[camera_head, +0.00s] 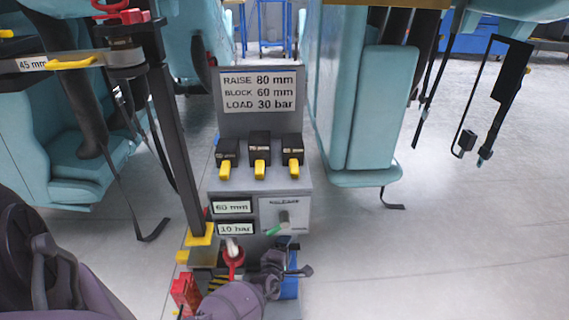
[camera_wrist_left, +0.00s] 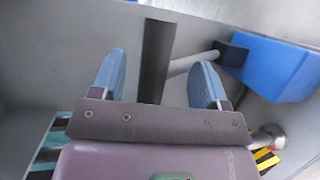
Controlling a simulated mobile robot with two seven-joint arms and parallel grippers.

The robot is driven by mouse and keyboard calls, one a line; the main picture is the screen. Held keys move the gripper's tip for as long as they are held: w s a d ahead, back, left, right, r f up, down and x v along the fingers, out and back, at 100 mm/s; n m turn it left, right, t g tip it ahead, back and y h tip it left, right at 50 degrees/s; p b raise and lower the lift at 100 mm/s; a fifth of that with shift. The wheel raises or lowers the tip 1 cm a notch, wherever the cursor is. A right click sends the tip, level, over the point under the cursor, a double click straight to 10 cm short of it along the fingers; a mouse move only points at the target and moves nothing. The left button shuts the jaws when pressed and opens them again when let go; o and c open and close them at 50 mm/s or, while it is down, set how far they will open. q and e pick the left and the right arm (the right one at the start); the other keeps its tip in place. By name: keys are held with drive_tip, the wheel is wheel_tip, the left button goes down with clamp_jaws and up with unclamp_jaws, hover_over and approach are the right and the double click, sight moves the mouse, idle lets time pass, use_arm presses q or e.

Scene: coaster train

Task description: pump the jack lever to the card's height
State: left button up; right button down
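The grey jack unit (camera_head: 258,185) stands upright in the middle of the head view. Its card (camera_head: 259,92) reads RAISE 80 mm, BLOCK 60 mm, LOAD 30 bar. The displays read 60 mm (camera_head: 232,208) and 10 bar (camera_head: 235,229). My left gripper (camera_head: 290,264) is low at the unit's front right. In the left wrist view its blue-padded fingers are apart, with a dark bar (camera_wrist_left: 155,60) visible between them, apparently untouched. I cannot tell whether this bar is the jack lever. A red ring-shaped part (camera_head: 232,258) sits left of the gripper. My right gripper is out of view.
Three black blocks with yellow tabs (camera_head: 260,150) sit on the unit. A dial with a green pointer (camera_head: 283,222) is on its front. A blue box (camera_wrist_left: 270,65) is beside my left gripper. A dark post (camera_head: 178,145) rises at left. Floor at right is clear.

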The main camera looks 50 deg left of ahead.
use_arm(q)
drive_tip(key=shift+s+d, duration=0.1)
drive_tip(key=p+v, duration=0.3)
drive_tip(key=v, duration=0.7)
drive_tip(key=shift+s+p, duration=0.3)
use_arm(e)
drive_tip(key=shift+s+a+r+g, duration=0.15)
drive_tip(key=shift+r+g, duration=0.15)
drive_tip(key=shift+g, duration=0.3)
use_arm(q)
drive_tip(key=shift+d, duration=0.15)
